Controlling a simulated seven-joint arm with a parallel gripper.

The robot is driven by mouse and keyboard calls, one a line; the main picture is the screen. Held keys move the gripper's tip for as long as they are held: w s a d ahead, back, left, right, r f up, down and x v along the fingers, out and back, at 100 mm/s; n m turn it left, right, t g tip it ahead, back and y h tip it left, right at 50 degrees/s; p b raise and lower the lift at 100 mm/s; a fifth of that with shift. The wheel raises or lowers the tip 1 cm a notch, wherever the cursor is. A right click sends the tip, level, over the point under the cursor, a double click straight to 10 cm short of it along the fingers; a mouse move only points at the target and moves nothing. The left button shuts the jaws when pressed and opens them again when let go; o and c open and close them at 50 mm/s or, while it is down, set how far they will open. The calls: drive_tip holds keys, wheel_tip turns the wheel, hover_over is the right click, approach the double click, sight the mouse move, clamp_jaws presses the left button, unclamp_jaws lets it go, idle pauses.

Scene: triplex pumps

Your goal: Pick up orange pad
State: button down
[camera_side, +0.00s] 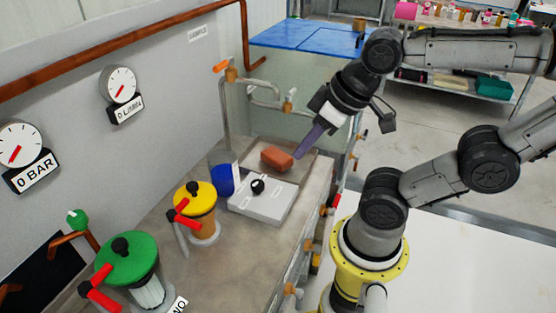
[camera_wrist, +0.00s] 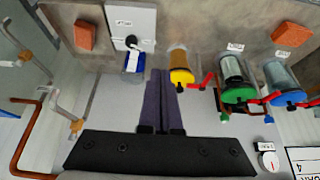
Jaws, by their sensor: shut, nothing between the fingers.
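An orange pad (camera_side: 277,158) lies on the bench beyond the grey-white box in the side view. It also shows at upper left in the wrist view (camera_wrist: 85,35). A second orange, brick-like pad (camera_wrist: 292,34) lies at upper right in the wrist view. My gripper (camera_side: 299,155) has long purple fingers, pointing down and left, with tips close to the first pad's right end in the side picture. In the wrist view the fingers (camera_wrist: 161,72) are together and empty, and both pads are well to the side of them. The height of the tips above the bench is unclear.
A grey-white box (camera_side: 262,204) with a black knob and a blue cylinder (camera_side: 224,180) stand near the first pad. A yellow-topped pump (camera_side: 195,196) and a green-topped pump (camera_side: 127,257) with red handles stand nearer. Copper pipes and taps line the wall.

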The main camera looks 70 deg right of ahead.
idle(0.3)
unclamp_jaws()
drive_tip(key=w+d+r+t+h, duration=0.2)
drive_tip(key=w+d+r+t, duration=0.15)
drive_tip(key=w, duration=0.55)
drive_tip(key=w+d+f+t+h, duration=0.1)
drive_tip(key=w+d+f+t, duration=0.1)
drive_tip(key=w+d+f, duration=0.35)
drive_tip(key=m+g, duration=0.3)
drive_tip(key=m, duration=0.1)
approach(277, 155)
drive_tip(key=x, duration=0.5)
drive_tip(key=shift+s+f, duration=0.25)
drive_tip(key=shift+s, duration=0.05)
drive_tip(key=shift+w+r+x, duration=0.15)
drive_tip(key=shift+x, duration=1.2)
drive_tip(key=shift+w+r+x, duration=0.15)
drive_tip(key=shift+x, duration=1.2)
